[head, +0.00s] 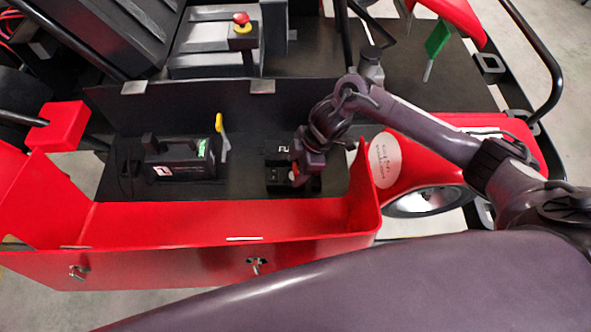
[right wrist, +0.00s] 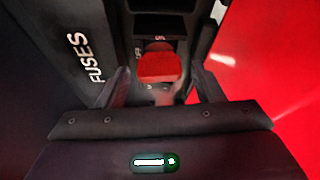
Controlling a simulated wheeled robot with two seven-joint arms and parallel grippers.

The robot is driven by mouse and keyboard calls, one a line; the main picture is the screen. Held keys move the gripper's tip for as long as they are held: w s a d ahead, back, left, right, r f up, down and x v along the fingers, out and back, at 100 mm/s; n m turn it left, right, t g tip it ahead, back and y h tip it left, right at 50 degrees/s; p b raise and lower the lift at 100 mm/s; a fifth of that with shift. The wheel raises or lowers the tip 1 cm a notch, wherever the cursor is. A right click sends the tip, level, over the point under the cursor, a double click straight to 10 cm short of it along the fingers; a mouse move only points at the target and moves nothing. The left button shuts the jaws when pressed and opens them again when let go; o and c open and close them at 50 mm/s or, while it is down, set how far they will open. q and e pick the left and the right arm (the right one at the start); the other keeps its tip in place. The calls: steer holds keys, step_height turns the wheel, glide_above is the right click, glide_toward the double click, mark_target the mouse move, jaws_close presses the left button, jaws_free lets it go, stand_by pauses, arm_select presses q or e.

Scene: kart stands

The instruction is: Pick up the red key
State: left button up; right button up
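The red key (right wrist: 158,66) shows in the right wrist view as a red grip standing in a dark switch panel (right wrist: 160,25) with small white markings. My right gripper (right wrist: 163,78) is open, with one finger on each side of the key in the picture and a gap between each finger and it. In the head view my right gripper (head: 302,178) reaches down over a small black box (head: 279,178) on the kart's dark floor. The arm and gripper largely hide the key there. My left gripper is not in view.
A dark panel lettered FUSES (right wrist: 85,60) stands close left of the gripper, and a red wall (right wrist: 275,70) close right. In the head view a black case (head: 180,160) with a yellow-handled part (head: 221,130) lies to the left. Red bodywork (head: 230,220) borders the front.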

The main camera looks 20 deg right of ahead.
steer(key=c, duration=0.5)
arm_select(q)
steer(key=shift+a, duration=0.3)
arm_select(e)
steer(key=c, duration=0.4)
steer(key=shift+o, duration=0.2)
steer(key=shift+r, duration=0.1)
